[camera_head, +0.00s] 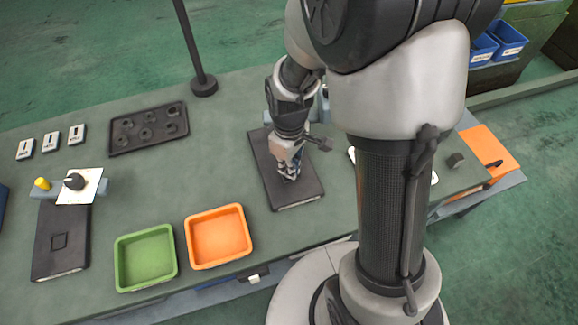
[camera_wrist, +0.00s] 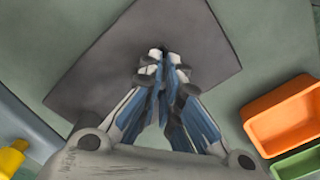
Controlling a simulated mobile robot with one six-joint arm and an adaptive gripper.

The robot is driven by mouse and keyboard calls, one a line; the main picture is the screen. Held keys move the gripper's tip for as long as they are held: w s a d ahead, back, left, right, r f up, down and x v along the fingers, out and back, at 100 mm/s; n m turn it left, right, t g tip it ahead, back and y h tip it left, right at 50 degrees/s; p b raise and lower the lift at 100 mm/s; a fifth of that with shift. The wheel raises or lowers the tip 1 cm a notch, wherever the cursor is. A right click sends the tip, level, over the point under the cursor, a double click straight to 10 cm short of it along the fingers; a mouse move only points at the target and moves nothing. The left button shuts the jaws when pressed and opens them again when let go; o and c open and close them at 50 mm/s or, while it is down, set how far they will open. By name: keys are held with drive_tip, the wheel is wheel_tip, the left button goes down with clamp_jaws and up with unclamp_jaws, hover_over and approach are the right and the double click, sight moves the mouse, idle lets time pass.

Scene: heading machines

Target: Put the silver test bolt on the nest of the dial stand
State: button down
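My gripper (camera_head: 288,174) points down over a dark flat plate (camera_head: 305,196) on the green bench. In the wrist view its fingers (camera_wrist: 165,58) converge, tips almost together, over the same plate (camera_wrist: 105,65). No silver bolt can be made out; whether one is between the fingertips is hidden. I cannot tell for certain which unit is the dial stand.
A black tray (camera_head: 116,147) with several round seats lies at the back. A green bin (camera_head: 120,250) and an orange bin (camera_head: 191,240) stand at the front edge.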

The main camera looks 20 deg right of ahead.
drive_tip(key=shift+f, duration=0.15)
drive_tip(key=c, duration=1.8)
unclamp_jaws()
drive_tip(key=s+r+m+t+p, duration=0.1)
drive_tip(key=s+r+p, duration=0.1)
drive_tip(key=r, duration=0.8)
drive_tip(key=s+r+m+t+p, duration=0.1)
drive_tip(key=s+r+m+p, duration=0.15)
drive_tip(key=r, duration=0.85)
drive_tip(key=s+r+m+t, duration=0.2)
drive_tip(key=s+r+m, duration=0.2)
drive_tip(key=s, duration=0.6)
drive_tip(key=shift+s+r+t, duration=0.3)
drive_tip(key=shift+r, duration=0.35)
